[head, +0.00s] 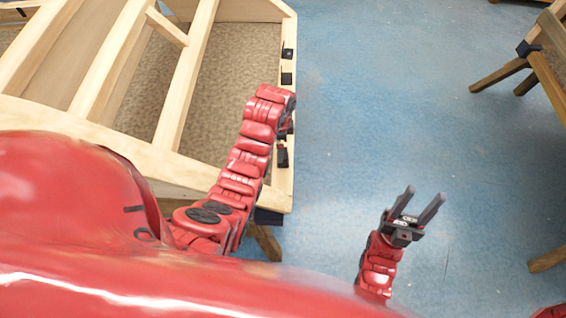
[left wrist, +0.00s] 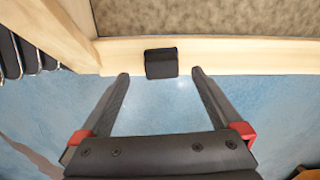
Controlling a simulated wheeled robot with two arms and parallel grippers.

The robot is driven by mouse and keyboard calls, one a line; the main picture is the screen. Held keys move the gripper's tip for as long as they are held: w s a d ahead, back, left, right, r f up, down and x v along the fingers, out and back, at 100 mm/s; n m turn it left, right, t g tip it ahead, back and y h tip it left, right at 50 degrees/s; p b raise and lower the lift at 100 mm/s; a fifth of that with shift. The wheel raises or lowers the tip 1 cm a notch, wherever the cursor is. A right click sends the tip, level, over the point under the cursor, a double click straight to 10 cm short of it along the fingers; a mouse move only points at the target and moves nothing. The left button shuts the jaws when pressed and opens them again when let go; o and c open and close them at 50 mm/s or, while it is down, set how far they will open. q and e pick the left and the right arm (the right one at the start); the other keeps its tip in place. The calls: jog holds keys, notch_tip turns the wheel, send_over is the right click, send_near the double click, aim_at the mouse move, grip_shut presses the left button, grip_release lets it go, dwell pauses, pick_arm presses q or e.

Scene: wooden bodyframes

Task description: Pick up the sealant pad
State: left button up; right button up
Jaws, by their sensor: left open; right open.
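A small black block, which looks like the sealant pad (left wrist: 161,62), sits on the pale wooden rail (left wrist: 230,54) in the left wrist view. My left gripper (left wrist: 160,75) is open, with its fingertips at either side of the pad's near edge and nothing held between them. I cannot tell whether the fingers touch the pad or the rail. In the head view my left arm covers most of that gripper. Several black pads (head: 286,78) show along the frame's right rail there. My right gripper (head: 426,193) is open and empty over the blue floor.
The wooden bodyframe (head: 180,95) with brown panels fills the upper left of the head view. Another wooden stand (head: 548,80) with angled legs is at the right edge. The blue floor (head: 390,90) between them is clear.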

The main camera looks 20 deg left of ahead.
pick_arm(q)
jog(key=shift+f, duration=0.75)
jog(key=shift+d+f+p, duration=0.2)
jog(key=shift+f+p, duration=0.4)
jog(key=shift+p, duration=0.15)
jog(key=f, duration=0.1)
jog(key=f+p, duration=0.1)
jog(key=shift+w+d+f, duration=0.2)
jog(key=shift+f, duration=0.75)
jog(key=c, duration=1.5)
jog(key=shift+r, duration=0.1)
